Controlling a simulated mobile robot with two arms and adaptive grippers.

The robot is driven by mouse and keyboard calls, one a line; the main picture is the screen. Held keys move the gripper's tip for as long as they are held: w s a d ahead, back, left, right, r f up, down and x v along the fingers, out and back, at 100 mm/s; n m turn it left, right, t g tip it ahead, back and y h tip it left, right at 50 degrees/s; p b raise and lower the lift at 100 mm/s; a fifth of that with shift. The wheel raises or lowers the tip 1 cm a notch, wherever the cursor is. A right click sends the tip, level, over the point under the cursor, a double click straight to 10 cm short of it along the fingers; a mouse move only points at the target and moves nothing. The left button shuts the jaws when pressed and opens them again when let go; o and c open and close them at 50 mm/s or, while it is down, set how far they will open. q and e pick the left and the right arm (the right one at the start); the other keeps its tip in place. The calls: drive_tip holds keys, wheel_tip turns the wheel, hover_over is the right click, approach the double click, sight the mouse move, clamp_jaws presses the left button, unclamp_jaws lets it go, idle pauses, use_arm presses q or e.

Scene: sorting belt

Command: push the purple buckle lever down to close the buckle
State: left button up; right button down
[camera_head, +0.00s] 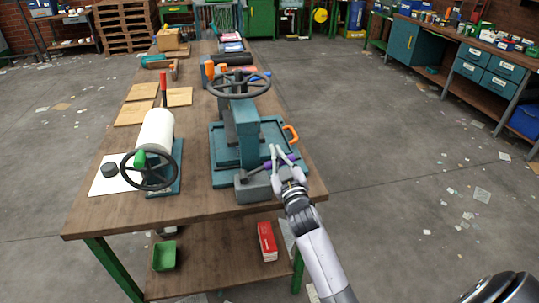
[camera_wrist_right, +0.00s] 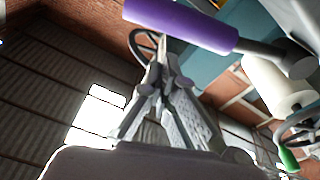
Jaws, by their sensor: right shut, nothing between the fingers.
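The purple lever (camera_head: 267,166) sticks out to the right from a grey block (camera_head: 252,188) at the front of the teal press (camera_head: 243,135). It looks roughly level, slightly raised to the right. My right gripper (camera_head: 275,150) is at the lever, its fingers crossing in front of the purple grip and hiding part of it. In the right wrist view the purple lever (camera_wrist_right: 180,25) lies across the top, close to the shut, empty fingertips (camera_wrist_right: 158,45). I cannot tell whether they touch. My left gripper is not in view.
The press stands on a wooden table (camera_head: 200,203) with a handwheel (camera_head: 240,84) on top and an orange handle (camera_head: 291,134) at its right. A white roller machine (camera_head: 156,131) with a dark wheel stands to the left. The floor right of the table is open.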

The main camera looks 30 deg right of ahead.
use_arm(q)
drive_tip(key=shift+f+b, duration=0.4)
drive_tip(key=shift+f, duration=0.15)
use_arm(e)
drive_tip(key=shift+s+d+f+m+h, duration=0.15)
drive_tip(key=shift+d+f+m, duration=0.15)
drive_tip(key=shift+f+m, duration=0.2)
drive_tip(key=shift+s+d+f+m+h, duration=0.15)
drive_tip(key=shift+d+f+m, duration=0.15)
drive_tip(key=shift+f+m, duration=0.15)
drive_tip(key=shift+w, duration=0.1)
drive_tip(key=shift+r, duration=0.1)
drive_tip(key=r+p, duration=0.2)
drive_tip(key=w+r+p, duration=0.1)
drive_tip(key=r+p, duration=0.1)
drive_tip(key=shift+a+r, duration=0.2)
use_arm(q)
drive_tip(key=b, duration=0.1)
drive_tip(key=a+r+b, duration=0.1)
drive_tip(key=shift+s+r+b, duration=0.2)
drive_tip(key=shift+b, duration=0.1)
use_arm(e)
drive_tip(key=v, duration=1)
drive_tip(key=shift+f, duration=0.3)
drive_tip(key=shift+a, duration=0.1)
